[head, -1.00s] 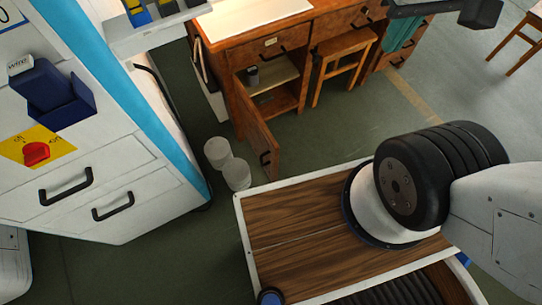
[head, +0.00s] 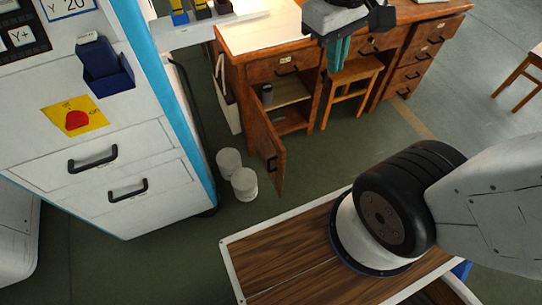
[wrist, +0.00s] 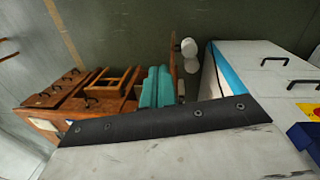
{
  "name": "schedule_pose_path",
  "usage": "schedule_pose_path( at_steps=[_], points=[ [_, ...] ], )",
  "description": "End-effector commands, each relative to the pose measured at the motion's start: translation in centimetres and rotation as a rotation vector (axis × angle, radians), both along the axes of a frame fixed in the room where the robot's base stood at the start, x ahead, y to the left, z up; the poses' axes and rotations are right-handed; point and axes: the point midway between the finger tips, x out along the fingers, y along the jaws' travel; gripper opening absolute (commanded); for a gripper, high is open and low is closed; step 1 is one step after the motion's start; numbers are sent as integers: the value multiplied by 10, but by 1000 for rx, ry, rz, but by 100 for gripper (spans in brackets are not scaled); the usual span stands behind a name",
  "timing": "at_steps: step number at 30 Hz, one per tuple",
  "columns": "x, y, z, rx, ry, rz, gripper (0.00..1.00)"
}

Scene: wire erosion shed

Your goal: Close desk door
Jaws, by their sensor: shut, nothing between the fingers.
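The wooden desk (head: 330,27) stands at the top middle of the head view. Its door (head: 268,152) is swung wide open, with a dark handle on its face. The open compartment shows a shelf (head: 290,92) with a small dark cup (head: 267,93) on it. My gripper (head: 338,66) has teal fingers, closed together and empty. In the head view it overlaps the desk, right of the compartment and apart from the door. In the wrist view the fingers (wrist: 155,88) lie left of the door (wrist: 173,52), which shows edge-on.
A wooden stool (head: 352,86) stands under the desk. A white machine cabinet (head: 110,160) fills the left side. Open green floor (head: 340,150) lies in front of the desk.

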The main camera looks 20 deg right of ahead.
Motion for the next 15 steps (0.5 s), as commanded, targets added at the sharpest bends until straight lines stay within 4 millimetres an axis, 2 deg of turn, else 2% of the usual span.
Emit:
schedule_pose_path(
  at_steps=[3,8,11,15],
  points=[
    [38,7,-21,-73,82,113,0],
    [86,21,-56,-169,172,269,0],
    [113,33,-86,-226,228,374,0],
    [146,54,-135,-302,303,527,0]
  ],
)
